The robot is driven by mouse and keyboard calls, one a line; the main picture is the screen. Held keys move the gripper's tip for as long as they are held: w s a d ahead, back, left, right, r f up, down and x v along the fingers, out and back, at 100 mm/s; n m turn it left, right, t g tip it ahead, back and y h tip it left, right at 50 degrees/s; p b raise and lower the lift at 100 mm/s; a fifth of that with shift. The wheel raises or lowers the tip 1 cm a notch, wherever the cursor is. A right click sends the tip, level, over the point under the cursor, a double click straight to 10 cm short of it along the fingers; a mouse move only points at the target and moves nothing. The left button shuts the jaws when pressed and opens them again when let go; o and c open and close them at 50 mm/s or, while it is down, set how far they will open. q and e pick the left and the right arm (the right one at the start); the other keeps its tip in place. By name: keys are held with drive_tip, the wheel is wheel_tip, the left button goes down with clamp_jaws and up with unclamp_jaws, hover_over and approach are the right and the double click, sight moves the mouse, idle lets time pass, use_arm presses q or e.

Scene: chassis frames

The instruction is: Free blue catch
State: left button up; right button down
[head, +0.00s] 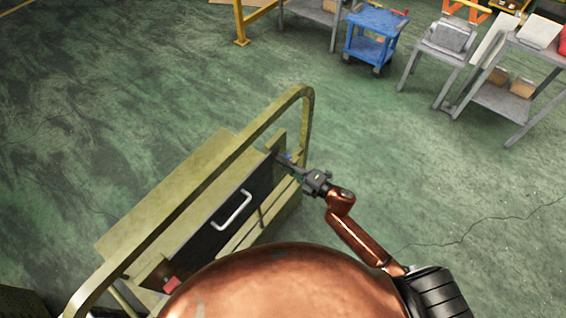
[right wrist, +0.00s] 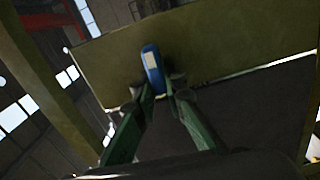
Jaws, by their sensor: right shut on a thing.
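The blue catch (right wrist: 152,68) is a small rounded blue piece with a pale patch, in front of an olive panel in the right wrist view. It also shows as a small blue spot in the head view (head: 286,157). My right gripper (head: 290,164) reaches it from the right, at the far upper corner of the olive chassis frame (head: 180,187). In the right wrist view the green fingers (right wrist: 161,92) converge at the catch's lower end and are shut on it. The fingertips are partly hidden behind the catch. My left gripper is not in view.
A dark drawer front with a white handle (head: 232,211) is in the frame's side. An olive rail (head: 215,180) arches over it. A red piece (head: 172,285) sits at the near end. A blue cart (head: 372,40) and grey tables stand far back. Green floor is clear to the right.

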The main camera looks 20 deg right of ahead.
drive_tip(key=shift+d+f+n, duration=0.1)
drive_tip(key=shift+n, duration=0.4)
drive_tip(key=c, duration=2)
unclamp_jaws()
drive_tip(key=shift+o, duration=0.2)
drive_tip(key=v, duration=1.2)
